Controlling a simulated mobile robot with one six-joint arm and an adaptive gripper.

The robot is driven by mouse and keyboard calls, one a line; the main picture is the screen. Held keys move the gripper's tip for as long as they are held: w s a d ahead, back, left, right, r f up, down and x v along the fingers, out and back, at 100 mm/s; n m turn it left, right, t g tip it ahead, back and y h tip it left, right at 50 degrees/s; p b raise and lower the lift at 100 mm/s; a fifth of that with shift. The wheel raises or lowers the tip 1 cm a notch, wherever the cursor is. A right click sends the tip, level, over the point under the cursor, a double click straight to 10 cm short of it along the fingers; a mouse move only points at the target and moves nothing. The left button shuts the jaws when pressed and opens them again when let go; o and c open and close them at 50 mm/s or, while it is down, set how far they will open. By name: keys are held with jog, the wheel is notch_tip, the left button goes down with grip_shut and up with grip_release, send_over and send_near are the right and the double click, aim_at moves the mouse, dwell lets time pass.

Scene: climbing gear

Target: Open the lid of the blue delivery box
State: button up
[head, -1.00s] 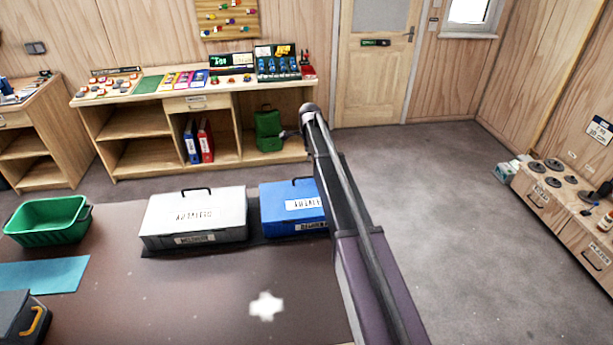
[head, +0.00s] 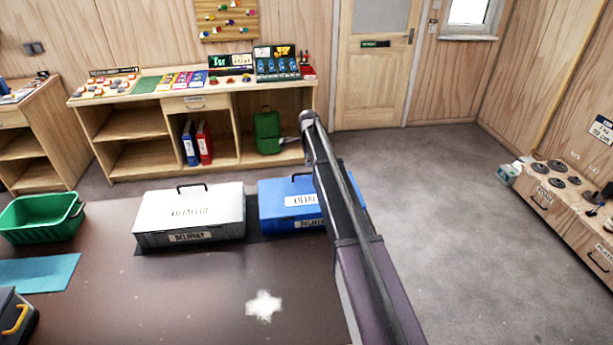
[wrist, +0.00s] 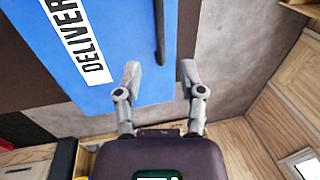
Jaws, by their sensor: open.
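The blue delivery box (head: 286,212) stands on the dark table beside a white box, its lid shut. Its black handle shows at the top of the lid, and my arm covers its right part in the head view. In the wrist view the blue lid (wrist: 110,85) fills the upper middle, with a white label and the black handle (wrist: 160,32). My gripper (wrist: 158,72) is open and empty. Its two fingers point toward the handle, whose near end lies between the fingertips' lines. I cannot tell the height gap between fingers and lid.
A white box (head: 190,215) with a black handle stands just left of the blue one. A green bin (head: 42,216), a teal mat (head: 38,273) and a dark box with a yellow handle (head: 16,318) are on the left. The table (head: 180,300) is clear in front.

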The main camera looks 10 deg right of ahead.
aim_at(307, 173)
jog(key=shift+w+f+b, duration=0.25)
jog(key=shift+f+b, duration=0.8)
jog(key=shift+f, duration=0.1)
jog(key=shift+w+f+b, duration=0.2)
jog(key=shift+f+b, duration=0.9)
jog(key=shift+f, duration=0.1)
jog(key=shift+w+f+b, duration=0.25)
jog(key=shift+f+b, duration=0.8)
jog(key=shift+f, duration=0.1)
jog(key=shift+c, duration=0.2)
grip_shut()
